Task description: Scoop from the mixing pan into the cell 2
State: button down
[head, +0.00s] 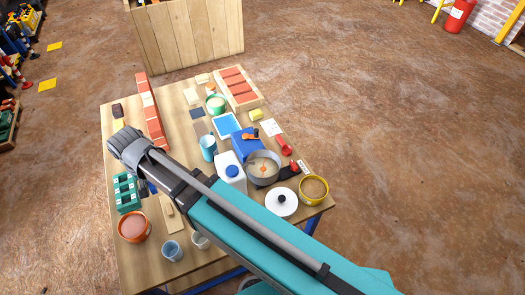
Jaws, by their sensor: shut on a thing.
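A teal mould with several cells (126,192) stands at the left edge. I cannot tell which cell is cell 2 or what the cells hold. Dark parts beside the mould, apparently my gripper (148,187), show partly below the arm. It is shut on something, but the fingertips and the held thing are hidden. I cannot make out a scoop.
An orange tub (134,226) stands near the mould. A brick column (150,105) and brick tray (237,88) lie at the back.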

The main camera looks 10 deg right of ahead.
notch_tip(320, 180, up, 8)
jog(key=p, duration=0.7)
jog(key=shift+r, duration=0.2)
jog(key=shift+s, duration=0.1)
